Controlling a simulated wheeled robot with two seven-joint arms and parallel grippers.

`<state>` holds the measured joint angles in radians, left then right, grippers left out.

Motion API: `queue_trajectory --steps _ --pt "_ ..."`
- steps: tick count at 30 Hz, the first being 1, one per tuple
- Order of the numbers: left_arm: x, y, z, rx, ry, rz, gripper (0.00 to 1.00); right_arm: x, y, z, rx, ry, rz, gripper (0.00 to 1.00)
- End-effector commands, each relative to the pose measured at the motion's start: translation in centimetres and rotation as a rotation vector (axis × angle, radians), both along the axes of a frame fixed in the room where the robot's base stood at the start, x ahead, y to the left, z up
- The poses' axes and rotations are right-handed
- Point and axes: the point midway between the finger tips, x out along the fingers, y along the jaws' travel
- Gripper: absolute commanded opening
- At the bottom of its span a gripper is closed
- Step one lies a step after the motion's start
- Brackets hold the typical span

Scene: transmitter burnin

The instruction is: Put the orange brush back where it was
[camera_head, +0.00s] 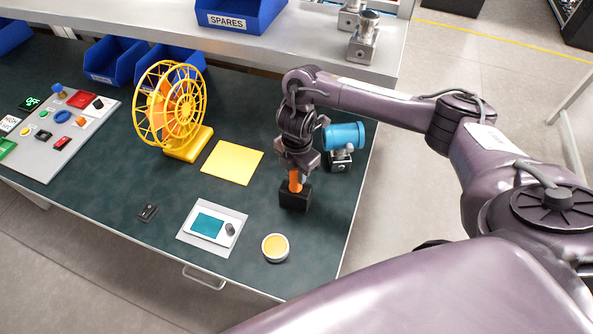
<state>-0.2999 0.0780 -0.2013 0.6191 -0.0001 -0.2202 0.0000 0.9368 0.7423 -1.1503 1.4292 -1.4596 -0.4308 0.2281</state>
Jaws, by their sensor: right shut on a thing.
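The orange brush (295,181) is upright near the right side of the green-topped bench. My right gripper (297,171) points down and is shut on its upper part. A black block-like holder (294,198) stands on the bench directly under the brush. The brush's lower end meets or goes into the holder; I cannot tell how deep it sits. The gripper hides the top of the brush. My left gripper is not in view.
A blue cylinder on a metal fitting (344,137) stands close behind and right of the gripper. A yellow sheet (232,162), a yellow caged fan (172,105), a white device on a mat (212,226) and a round tin (275,248) lie around. The bench's right edge (356,215) is near.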

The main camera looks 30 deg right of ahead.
Motion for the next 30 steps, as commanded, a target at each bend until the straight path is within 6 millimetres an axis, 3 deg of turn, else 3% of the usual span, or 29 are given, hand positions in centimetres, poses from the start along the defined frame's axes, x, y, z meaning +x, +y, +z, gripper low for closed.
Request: queue_trajectory --steps 3,4,9,20,30 --pt "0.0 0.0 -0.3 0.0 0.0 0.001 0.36 0.0 0.0 -0.5 0.0 0.001 0.0 0.04" --pt "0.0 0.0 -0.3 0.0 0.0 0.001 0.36 0.0 0.0 -0.5 0.0 0.001 0.0 0.29" --pt "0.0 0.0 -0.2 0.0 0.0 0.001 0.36 0.0 0.0 -0.4 0.0 0.0 0.0 0.49" --pt "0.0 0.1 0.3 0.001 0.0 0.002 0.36 0.0 0.0 0.4 0.0 -0.002 0.0 0.49" --pt "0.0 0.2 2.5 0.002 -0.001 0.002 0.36 0.2 -0.1 7.1 -0.003 -0.007 0.003 0.49"
